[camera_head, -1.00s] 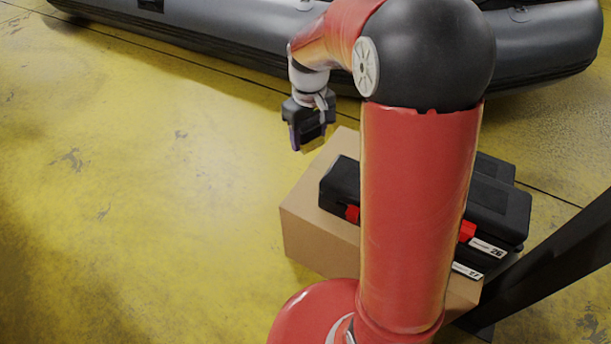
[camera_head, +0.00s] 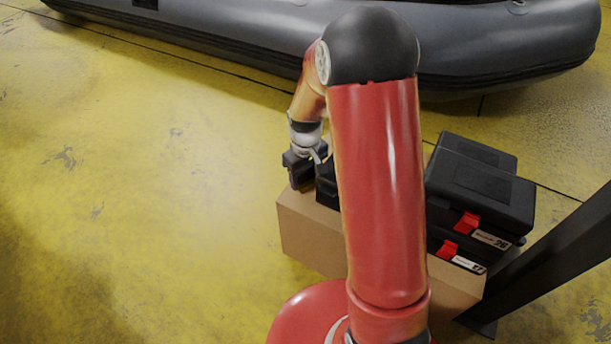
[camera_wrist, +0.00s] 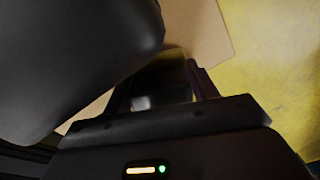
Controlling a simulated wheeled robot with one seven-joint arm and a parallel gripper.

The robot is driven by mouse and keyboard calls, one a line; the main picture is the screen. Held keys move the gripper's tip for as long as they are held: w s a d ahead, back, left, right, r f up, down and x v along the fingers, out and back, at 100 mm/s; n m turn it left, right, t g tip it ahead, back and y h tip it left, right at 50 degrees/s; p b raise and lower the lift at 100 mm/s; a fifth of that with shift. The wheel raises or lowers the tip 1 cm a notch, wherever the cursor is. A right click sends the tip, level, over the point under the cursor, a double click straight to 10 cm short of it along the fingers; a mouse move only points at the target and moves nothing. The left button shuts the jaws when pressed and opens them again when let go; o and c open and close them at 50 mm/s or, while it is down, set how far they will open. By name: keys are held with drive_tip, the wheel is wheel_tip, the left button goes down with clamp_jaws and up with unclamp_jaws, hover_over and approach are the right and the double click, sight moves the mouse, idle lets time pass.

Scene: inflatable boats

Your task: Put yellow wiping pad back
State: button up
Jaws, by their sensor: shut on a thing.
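I cannot make out a yellow wiping pad in either view. My gripper (camera_head: 300,180) points down over the left end of the cardboard box (camera_head: 305,235), close beside a black case (camera_head: 327,188) on it. In the wrist view my gripper's fingers (camera_wrist: 162,88) are in deep shadow. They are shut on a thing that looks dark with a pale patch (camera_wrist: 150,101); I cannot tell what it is. My arm hides the middle of the box top.
More black cases (camera_head: 478,185) with red latches are stacked on the box's right side. A dark slanted post (camera_head: 555,250) stands at the lower right. A grey inflatable boat (camera_head: 230,40) lies behind. The yellow floor (camera_head: 140,190) at left is clear.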

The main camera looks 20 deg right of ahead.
drive_tip(key=shift+f, duration=0.15)
drive_tip(key=o, duration=1)
drive_tip(key=shift+o, duration=0.2)
